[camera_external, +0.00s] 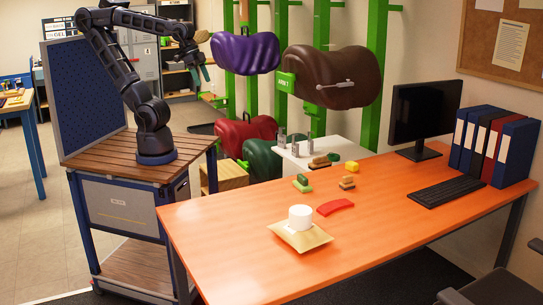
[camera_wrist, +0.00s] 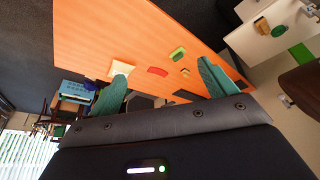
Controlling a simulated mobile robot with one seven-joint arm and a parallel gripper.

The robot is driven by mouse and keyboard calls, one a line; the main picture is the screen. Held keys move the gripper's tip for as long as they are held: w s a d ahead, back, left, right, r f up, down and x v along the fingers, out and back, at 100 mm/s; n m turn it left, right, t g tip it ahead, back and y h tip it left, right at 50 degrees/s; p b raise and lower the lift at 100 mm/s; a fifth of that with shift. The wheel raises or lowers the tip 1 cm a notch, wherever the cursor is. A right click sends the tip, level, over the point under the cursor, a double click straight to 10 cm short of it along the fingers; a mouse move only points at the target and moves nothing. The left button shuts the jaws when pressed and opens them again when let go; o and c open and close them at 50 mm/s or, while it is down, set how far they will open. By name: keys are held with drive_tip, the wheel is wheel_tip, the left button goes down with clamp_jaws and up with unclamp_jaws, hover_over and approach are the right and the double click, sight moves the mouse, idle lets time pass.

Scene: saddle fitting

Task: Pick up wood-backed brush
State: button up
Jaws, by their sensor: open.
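Several small brush-like blocks lie near the far edge of the orange table. One has a tan top and dark underside (camera_external: 347,182); another is green with a tan part (camera_external: 302,183). A tan-and-dark one (camera_external: 319,162) sits on the white surface beyond. I cannot tell for sure which is the wood-backed brush.
The orange table (camera_external: 225,240) also holds a white roll (camera_external: 300,217) on a tan pad, a red curved piece (camera_external: 335,207), a yellow block (camera_external: 351,166), a keyboard, monitor and binders. Saddles on green posts hang behind. The table's front is clear.

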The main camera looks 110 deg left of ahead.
drive_tip(key=w+r+n, duration=0.2)
drive_tip(key=w+n, duration=0.1)
drive_tip(key=w, duration=0.6)
drive_tip(key=n+g+h, duration=0.1)
drive_tip(key=n+h, duration=0.2)
drive_tip(key=n, duration=2)
hover_over(348, 176)
drive_tip(key=s+a, duration=0.2)
wheel_tip(348, 176, down, 37)
drive_tip(key=x, duration=1)
drive_tip(key=shift+s+f, duration=0.1)
drive_tip(key=shift+s, duration=0.1)
drive_tip(key=c, duration=1.1)
